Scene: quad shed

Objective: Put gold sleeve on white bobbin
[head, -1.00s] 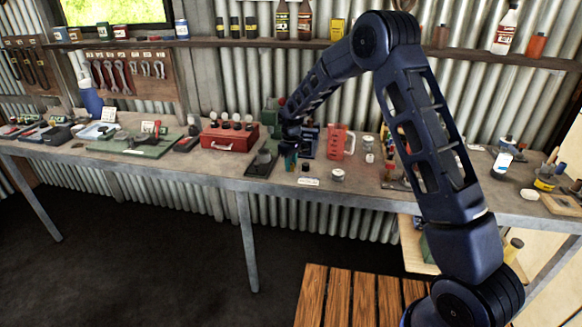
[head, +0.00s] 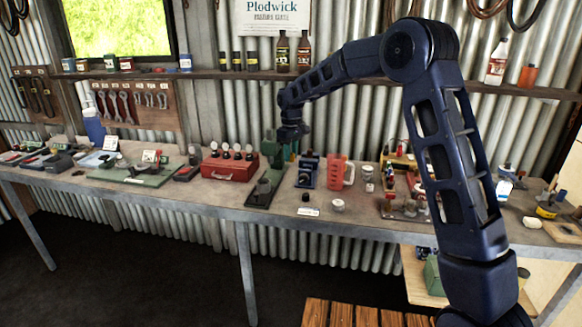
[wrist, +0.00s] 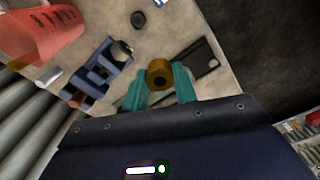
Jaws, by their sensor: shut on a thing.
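My gripper (head: 291,151) is raised over the back of the bench, near the dark tray and the blue fixture. In the wrist view its teal fingers (wrist: 160,86) are shut on the gold sleeve (wrist: 160,73), a short ring with a dark bore facing the camera. The sleeve is too small to make out in the head view. I cannot pick out the white bobbin for certain. A small white cylinder (wrist: 48,77) lies between the red jug and the blue fixture in the wrist view, and a round white piece (head: 338,205) sits at the bench front.
The blue fixture (head: 308,171) and red jug (head: 341,172) stand right of the dark tray (head: 258,198). A red case (head: 229,167) is to the left. A small black knob (head: 305,197) lies in front of the fixture. The shelf (head: 230,75) runs along the wall above.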

